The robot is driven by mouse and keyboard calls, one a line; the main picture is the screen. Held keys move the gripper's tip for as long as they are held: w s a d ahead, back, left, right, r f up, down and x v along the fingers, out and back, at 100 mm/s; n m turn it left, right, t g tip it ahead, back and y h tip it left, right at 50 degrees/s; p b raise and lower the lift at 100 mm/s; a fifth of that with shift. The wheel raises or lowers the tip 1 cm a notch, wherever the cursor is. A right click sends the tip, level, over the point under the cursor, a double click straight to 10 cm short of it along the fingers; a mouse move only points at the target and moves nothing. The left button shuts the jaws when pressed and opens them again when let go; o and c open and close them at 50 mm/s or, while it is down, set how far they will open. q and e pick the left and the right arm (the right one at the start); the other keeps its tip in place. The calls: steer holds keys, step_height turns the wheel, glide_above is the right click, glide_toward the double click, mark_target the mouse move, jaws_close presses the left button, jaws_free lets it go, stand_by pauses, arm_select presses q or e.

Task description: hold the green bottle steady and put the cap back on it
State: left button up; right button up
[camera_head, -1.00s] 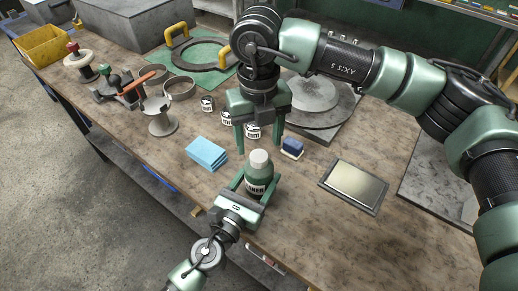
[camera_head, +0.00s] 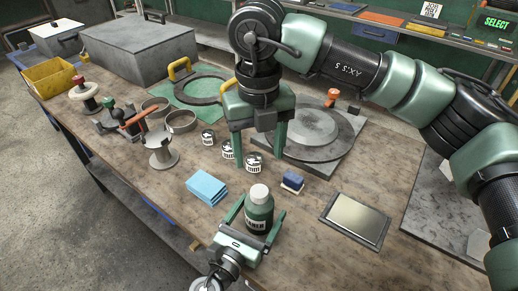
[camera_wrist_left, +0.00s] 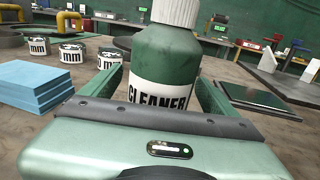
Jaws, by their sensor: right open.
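The green bottle (camera_head: 260,214) with a "CLEANER" label stands upright near the bench's front edge; it also shows in the left wrist view (camera_wrist_left: 165,62). The white cap (camera_head: 259,193) sits on top of its neck; whether it is screwed tight I cannot tell. My right gripper (camera_head: 260,154) is open and empty, pointing down behind and above the bottle, clear of the cap. Its fingers partly hide the bench behind.
Blue cloths (camera_head: 206,188) lie left of the bottle. A blue block (camera_head: 293,181) and a framed plate (camera_head: 356,219) lie to the right. Several small labelled jars (camera_head: 208,138) stand behind. A round disc (camera_head: 312,130) lies beyond my right gripper.

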mark_target(253, 224)
arm_select(q)
steer(key=b+v, duration=0.2)
steer(key=v, duration=0.5)
steer(key=shift+f, duration=0.2)
steer(key=shift+s+a+r, duration=0.15)
steer(key=shift+s+a, duration=0.05)
steer(key=shift+s, duration=0.2)
